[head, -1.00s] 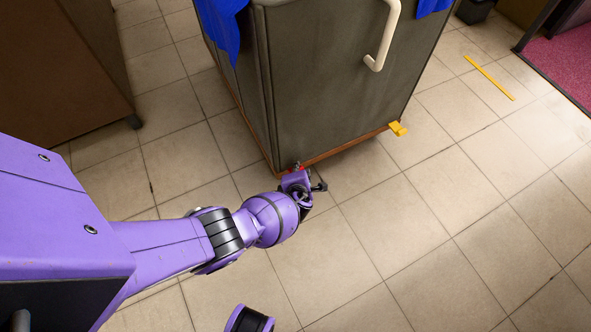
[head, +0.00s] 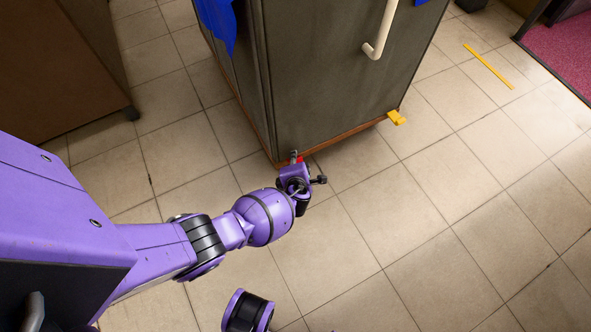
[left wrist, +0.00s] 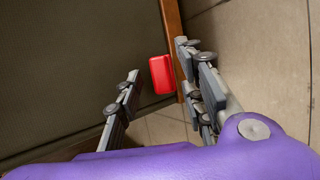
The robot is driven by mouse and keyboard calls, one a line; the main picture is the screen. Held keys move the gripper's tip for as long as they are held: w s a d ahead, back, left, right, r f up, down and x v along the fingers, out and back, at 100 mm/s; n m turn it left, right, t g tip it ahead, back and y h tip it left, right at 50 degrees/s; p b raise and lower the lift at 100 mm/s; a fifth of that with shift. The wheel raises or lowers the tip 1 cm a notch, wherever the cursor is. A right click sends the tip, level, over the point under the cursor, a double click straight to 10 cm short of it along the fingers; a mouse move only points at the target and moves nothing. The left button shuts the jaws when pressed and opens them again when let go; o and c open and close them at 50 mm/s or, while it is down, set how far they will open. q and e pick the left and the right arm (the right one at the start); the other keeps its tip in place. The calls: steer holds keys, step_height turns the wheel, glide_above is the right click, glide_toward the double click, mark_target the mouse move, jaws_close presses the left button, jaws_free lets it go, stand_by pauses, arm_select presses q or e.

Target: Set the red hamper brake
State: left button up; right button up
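The hamper (head: 335,95) is a tall dark grey box with a wooden bottom edge and a white handle. Its red brake tab (head: 301,159) sits low at the near corner, partly hidden by my left gripper. In the left wrist view the red tab (left wrist: 161,74) stands out from the wooden edge, ahead of and between the fingers. My left gripper (head: 295,156) is at that corner, and its fingers are spread apart in the left wrist view (left wrist: 158,62). I cannot tell whether a finger touches the tab. My right gripper is not in view.
A yellow tab (head: 396,117) sticks out at the hamper's right bottom corner. A brown cabinet (head: 65,70) stands at the left. A yellow strip (head: 487,65) lies on the tiles. Blue cloth (head: 217,25) hangs over the hamper.

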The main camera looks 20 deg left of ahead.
arm_select(q)
steer(key=v, duration=0.9)
steer(key=shift+r, duration=0.3)
steer(key=shift+s, duration=0.1)
